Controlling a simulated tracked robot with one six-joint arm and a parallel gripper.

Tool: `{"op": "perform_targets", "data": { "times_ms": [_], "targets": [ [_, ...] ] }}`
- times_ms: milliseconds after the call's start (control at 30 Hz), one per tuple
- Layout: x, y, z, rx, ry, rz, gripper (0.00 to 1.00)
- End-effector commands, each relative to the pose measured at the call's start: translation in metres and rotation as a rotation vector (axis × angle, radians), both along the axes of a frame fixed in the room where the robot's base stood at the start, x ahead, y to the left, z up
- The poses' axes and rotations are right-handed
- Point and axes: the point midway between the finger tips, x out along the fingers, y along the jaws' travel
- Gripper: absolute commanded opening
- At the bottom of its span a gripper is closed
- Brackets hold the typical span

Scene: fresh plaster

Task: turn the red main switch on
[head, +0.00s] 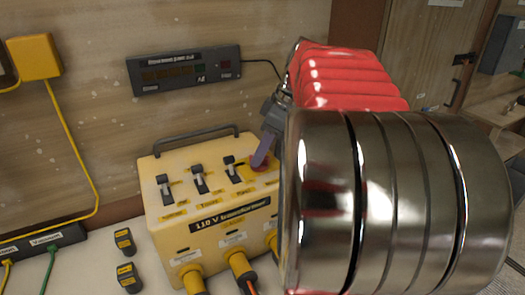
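The yellow 110 V transformer box (160,222) stands on the pale bench. The red main switch (262,169) is at the right end of its sloped top panel, on a yellow plate. Only a little red shows, because my gripper (260,158) covers most of it. A purplish finger of my gripper comes down from the upper right and its tip is at the switch. I cannot tell whether it touches. The other finger is not clear, so the opening cannot be judged. The switch's position is hidden.
Several black toggle switches (198,180) sit left of the red switch, below a black carry handle (195,138). Yellow plugs (240,265) are in the box front. A dark display unit (185,70) is on the wall. My arm blocks the right side.

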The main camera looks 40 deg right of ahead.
Motion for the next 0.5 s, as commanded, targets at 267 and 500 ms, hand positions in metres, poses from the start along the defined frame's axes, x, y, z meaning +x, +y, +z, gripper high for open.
{"op": "perform_targets", "data": {
  "times_ms": [267, 500],
  "targets": [
    [-0.0002, -0.0005, 0.0003, 0.0, 0.0, -0.001, 0.21],
    [-0.0003, -0.0006, 0.0004, 0.0, 0.0, -0.001, 0.04]
  ]
}}
